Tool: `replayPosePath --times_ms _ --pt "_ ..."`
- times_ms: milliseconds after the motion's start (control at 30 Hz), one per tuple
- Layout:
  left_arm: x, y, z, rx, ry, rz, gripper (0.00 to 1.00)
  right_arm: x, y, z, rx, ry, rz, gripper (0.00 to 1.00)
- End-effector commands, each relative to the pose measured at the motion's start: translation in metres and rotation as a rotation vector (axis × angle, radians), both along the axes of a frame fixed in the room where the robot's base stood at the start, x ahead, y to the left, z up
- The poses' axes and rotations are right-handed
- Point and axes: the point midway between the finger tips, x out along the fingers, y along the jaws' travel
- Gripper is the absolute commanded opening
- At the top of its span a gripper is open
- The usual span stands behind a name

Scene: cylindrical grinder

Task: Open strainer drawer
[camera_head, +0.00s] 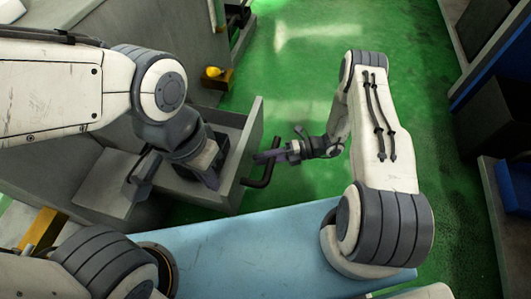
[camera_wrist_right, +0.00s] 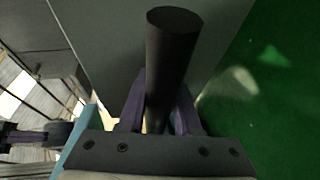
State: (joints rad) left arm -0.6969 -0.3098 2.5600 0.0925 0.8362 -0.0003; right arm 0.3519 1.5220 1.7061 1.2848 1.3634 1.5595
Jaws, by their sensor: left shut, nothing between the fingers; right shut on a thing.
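The strainer drawer (camera_head: 248,140) is a grey box standing out from the grey machine body, with part of its inside showing. A black bent bar handle (camera_head: 265,172) is on its front panel. My right gripper (camera_head: 268,156) reaches in from the right and is shut on this handle. In the right wrist view the dark round handle bar (camera_wrist_right: 170,60) stands between the two purple fingers (camera_wrist_right: 158,108), with a grey panel behind it. My left gripper (camera_head: 209,172) is shut and empty above the drawer's opening. It and its arm hide part of the drawer's inside.
The green floor (camera_head: 310,85) is free beyond the drawer and to its right. A light blue surface (camera_head: 240,245) lies in front. A yellow knob (camera_head: 212,72) sits on the machine beyond the drawer. Dark and blue equipment (camera_head: 495,85) stands at the right edge.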

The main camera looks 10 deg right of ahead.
Motion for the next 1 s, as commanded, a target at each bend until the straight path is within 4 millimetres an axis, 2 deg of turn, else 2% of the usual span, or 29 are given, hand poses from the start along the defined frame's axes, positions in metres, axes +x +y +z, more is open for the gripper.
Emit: replayPosePath --times_ms 100,533,567,600,633,1000 --pt "-0.0001 0.0 0.0012 0.0 0.0 0.0 0.0 -0.0059 0.0029 0.0005 0.004 0.006 0.022 0.0" --pt "-0.0001 0.0 0.0013 0.0 0.0 0.0 0.0 -0.0076 0.0037 0.0001 0.005 0.008 0.029 0.0" --pt "-0.0001 0.0 0.0013 0.0 0.0 0.0 0.0 -0.0076 0.0037 0.0001 0.005 0.008 0.029 0.4" --pt "-0.0001 0.0 0.0013 0.0 0.0 0.0 0.0 -0.0076 0.0037 0.0001 0.005 0.008 0.029 0.55" --pt "-0.0001 0.0 0.0013 0.0 0.0 0.0 0.0 -0.0073 0.0036 0.0 0.005 0.008 0.029 0.62" --pt "0.0 0.0 0.0035 0.0 0.0 0.0 0.0 -0.0047 -0.002 0.0016 0.002 0.004 0.021 0.62"
